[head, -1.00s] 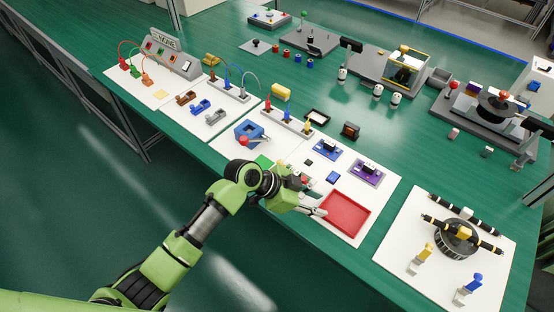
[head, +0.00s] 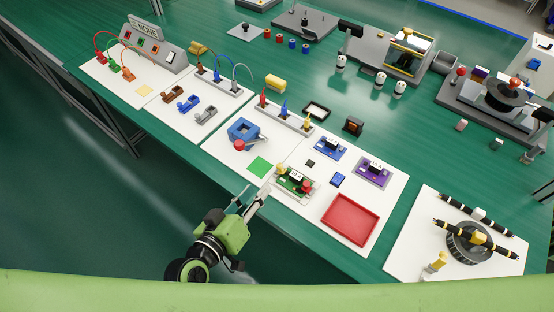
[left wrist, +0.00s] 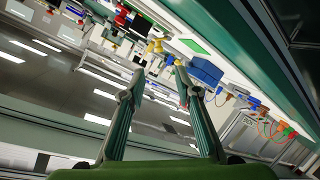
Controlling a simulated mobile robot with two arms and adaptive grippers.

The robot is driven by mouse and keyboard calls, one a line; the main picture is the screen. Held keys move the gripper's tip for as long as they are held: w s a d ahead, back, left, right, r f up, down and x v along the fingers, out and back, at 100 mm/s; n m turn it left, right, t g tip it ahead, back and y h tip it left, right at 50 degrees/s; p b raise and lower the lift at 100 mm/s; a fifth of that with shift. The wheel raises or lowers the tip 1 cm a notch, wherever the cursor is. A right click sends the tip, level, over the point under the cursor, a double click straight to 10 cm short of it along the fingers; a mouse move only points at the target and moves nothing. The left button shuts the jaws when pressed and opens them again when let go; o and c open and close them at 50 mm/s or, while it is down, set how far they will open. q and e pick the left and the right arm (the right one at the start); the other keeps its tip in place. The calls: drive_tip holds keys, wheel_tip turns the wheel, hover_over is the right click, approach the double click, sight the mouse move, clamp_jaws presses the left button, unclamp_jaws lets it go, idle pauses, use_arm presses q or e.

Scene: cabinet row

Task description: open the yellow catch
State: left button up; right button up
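A small yellow piece on a grey base, which looks like the yellow catch (head: 436,262), stands on the white board at the lower right in the head view, left of a dark round drum (head: 468,243). Its lower part is close to the green band along the bottom edge. My left gripper (head: 251,197) is far to its left, by the table's front edge near a green circuit board. It is open, with nothing between its fingers; the left wrist view also shows the fingers apart (left wrist: 162,82). I cannot make out the catch in the left wrist view. My right gripper is not in view.
A red tray (head: 350,219) and a green circuit board (head: 295,184) lie on the white mat between my left gripper and the drum. A blue block (head: 243,131) and a green square (head: 259,166) lie further left.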

sight(279, 165)
use_arm(q)
drive_tip(key=x, duration=1.3)
drive_tip(key=shift+w+d+p, duration=0.2)
drive_tip(key=shift+p, duration=0.15)
clamp_jaws()
